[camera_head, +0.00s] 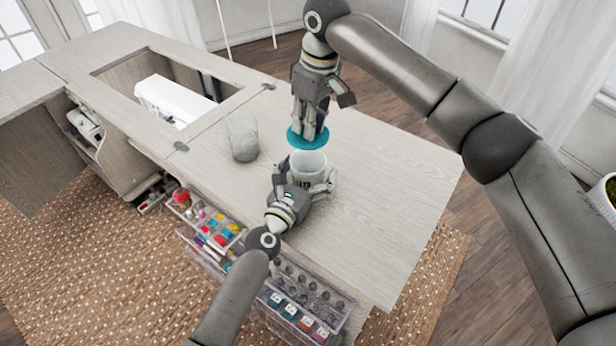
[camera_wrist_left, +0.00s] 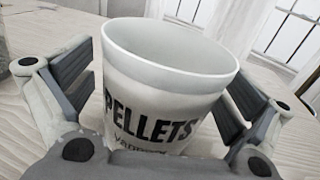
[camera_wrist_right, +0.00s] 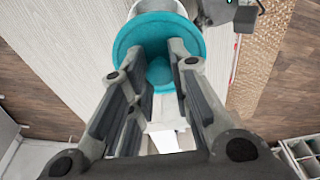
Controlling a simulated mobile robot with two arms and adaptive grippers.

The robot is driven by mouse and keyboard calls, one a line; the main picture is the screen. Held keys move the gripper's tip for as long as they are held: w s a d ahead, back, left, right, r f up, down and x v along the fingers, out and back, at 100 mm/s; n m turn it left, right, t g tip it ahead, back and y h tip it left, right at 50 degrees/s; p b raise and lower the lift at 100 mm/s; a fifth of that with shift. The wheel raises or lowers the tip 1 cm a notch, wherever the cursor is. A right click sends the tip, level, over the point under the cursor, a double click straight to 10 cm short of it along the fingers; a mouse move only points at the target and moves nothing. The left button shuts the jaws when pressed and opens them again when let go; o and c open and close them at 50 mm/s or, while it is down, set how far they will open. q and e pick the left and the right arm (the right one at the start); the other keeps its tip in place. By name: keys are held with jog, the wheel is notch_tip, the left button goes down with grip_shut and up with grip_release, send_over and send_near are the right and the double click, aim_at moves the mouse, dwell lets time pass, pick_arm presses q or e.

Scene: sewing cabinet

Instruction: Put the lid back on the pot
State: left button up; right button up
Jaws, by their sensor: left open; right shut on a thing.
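The white pot (camera_head: 308,166) stands upright and uncovered on the cabinet top. In the left wrist view the pot (camera_wrist_left: 168,85) shows the word "PELLETS" and an open rim. My left gripper (camera_head: 306,186) is open, with its fingers on either side of the pot and gaps visible beside it. The teal lid (camera_head: 307,138) is above and slightly behind the pot in the head view, apart from it. My right gripper (camera_head: 309,128) points down and is shut on the lid; in the right wrist view its fingers are around the knob of the lid (camera_wrist_right: 158,38).
A clear glass (camera_head: 242,137) stands on the cabinet top (camera_head: 390,185) left of the pot. A white sewing machine (camera_head: 176,100) sits in the recess at the back left. Clear drawers (camera_head: 300,290) with sewing supplies stick out at the front. The top's right side is free.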

pick_arm(q)
jog(key=c, duration=1.6)
jog(key=shift+o, duration=0.2)
pick_arm(e)
jog(key=shift+f, duration=2.5)
jog(key=shift+f, duration=0.85)
jog(key=shift+f, duration=0.65)
jog(key=o, duration=0.8)
jog(key=shift+c, duration=0.2)
